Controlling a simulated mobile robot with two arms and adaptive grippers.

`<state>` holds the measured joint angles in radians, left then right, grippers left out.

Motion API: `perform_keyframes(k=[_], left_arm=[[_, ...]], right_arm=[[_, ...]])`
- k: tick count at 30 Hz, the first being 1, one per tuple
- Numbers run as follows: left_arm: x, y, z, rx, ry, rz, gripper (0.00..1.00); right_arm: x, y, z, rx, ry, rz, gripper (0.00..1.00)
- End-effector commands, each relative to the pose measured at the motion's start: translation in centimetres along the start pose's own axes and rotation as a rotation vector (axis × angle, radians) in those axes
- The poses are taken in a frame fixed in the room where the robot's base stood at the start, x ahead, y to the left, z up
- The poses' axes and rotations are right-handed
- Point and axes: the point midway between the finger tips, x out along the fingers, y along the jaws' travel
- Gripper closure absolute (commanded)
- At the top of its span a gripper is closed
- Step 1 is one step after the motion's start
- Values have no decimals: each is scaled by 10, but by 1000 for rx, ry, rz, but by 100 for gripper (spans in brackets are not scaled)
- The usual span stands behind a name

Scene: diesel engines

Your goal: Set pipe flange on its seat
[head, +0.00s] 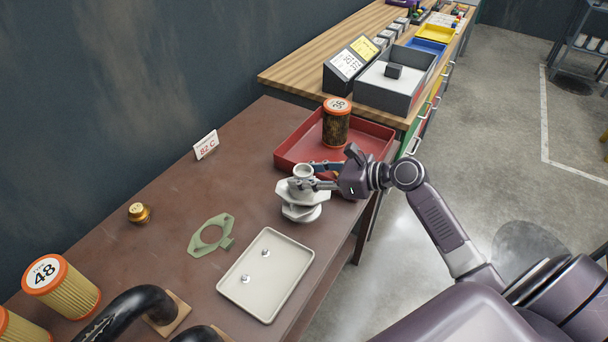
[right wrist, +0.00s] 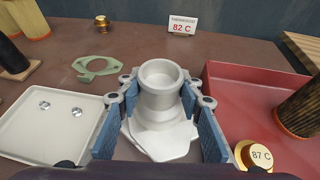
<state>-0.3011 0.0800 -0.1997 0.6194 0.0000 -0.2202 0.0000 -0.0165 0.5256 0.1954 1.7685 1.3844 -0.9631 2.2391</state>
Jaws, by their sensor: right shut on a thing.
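The pipe flange (head: 303,174) is pale grey, with a round open neck and a flat plate. My right gripper (head: 313,177) is shut on its neck. In the right wrist view the flange (right wrist: 160,92) stands between the blue finger pads, neck up. Right below it is a pale grey seat (head: 301,213) with an angular top, on the brown table. In the right wrist view the seat's edge (right wrist: 180,142) shows turned relative to the flange's plate. I cannot tell whether the two touch. The left gripper is not in view.
A green gasket (head: 195,245), a brass thermostat (head: 139,212) and a pale tray with two bolts (head: 226,288) lie to the left. A red tray (head: 291,150) behind holds a filter (head: 336,127) and a brass part marked 87 C (right wrist: 258,155). An 82 C sign (head: 206,145) stands near the wall.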

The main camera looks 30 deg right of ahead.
Motion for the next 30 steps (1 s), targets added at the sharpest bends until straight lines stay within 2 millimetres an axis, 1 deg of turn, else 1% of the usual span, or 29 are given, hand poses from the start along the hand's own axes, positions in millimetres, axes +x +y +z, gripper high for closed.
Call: perform_keyframes(k=[3, 17, 18, 22, 30], left_arm=[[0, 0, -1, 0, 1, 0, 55], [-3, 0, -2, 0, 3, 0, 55], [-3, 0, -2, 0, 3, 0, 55], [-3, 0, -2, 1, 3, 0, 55], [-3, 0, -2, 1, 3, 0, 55]], right_arm=[[0, 0, 1, -1, -2, -1, 100], [4, 0, -9, -1, -2, 0, 100], [4, 0, -11, 0, 0, 1, 64], [4, 0, -10, -1, 0, 0, 50], [4, 0, -10, -1, 0, 0, 49]])
